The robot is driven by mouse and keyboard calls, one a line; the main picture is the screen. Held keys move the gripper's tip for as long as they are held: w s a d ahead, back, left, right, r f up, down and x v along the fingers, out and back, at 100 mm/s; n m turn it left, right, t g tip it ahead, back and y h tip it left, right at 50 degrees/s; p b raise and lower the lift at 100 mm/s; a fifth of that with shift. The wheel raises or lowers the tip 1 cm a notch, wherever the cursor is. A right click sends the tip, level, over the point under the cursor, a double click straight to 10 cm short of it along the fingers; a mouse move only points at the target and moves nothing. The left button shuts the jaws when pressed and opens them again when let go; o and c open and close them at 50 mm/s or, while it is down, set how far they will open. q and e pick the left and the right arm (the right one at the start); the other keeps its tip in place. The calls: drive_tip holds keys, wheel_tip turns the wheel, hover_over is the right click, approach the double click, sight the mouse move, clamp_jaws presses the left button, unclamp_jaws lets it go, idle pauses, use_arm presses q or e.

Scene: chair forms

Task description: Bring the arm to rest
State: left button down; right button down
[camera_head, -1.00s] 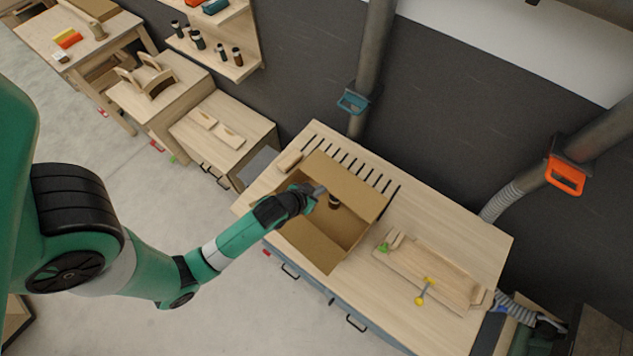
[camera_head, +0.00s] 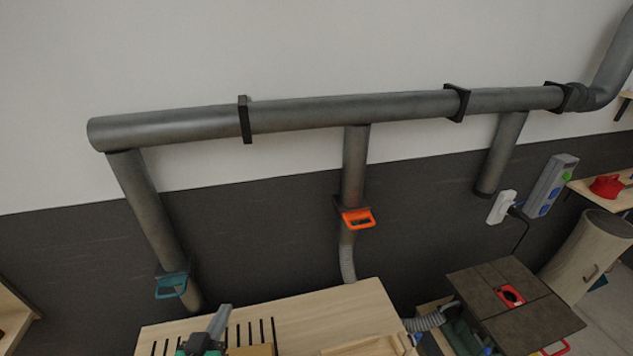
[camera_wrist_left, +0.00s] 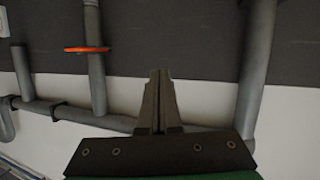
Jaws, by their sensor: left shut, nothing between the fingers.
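My left gripper (camera_head: 219,322) shows at the bottom of the head view, in front of the slotted part of the workbench top (camera_head: 310,318). Its fingers point up and are shut with nothing between them. In the left wrist view the shut fingers (camera_wrist_left: 160,75) stand in the middle, facing the dark wall, with no object at the tips. A small piece of the cardboard box (camera_head: 262,350) shows at the lower edge beside the gripper. My right gripper is not in view.
Grey pipes (camera_head: 350,110) run along the wall, with a teal handle (camera_head: 172,286) and an orange handle (camera_head: 357,218). A dark-topped machine table (camera_head: 510,305) stands at the right. The visible bench top right of the slots is largely clear.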

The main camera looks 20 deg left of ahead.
use_arm(q)
drive_tip(key=w+d+r+m+t+h, duration=0.1)
drive_tip(key=d+r+t, duration=0.2)
drive_tip(key=r, duration=0.7)
drive_tip(key=w+d+r+t, duration=0.2)
drive_tip(key=r, duration=0.8)
drive_tip(key=w+d+r+m+t+h, duration=0.1)
drive_tip(key=d+r+t, duration=0.2)
drive_tip(key=r, duration=0.7)
drive_tip(key=s+d+r+m+t+h, duration=0.1)
drive_tip(key=s+d+r+t+h, duration=0.1)
drive_tip(key=s+r, duration=0.3)
drive_tip(key=s+d+r+m+t+h, duration=0.2)
drive_tip(key=s+r, duration=0.4)
drive_tip(key=r, duration=0.8)
drive_tip(key=shift+d+r+t, duration=0.15)
drive_tip(key=shift+d+t, duration=0.35)
drive_tip(key=shift+t, duration=0.5)
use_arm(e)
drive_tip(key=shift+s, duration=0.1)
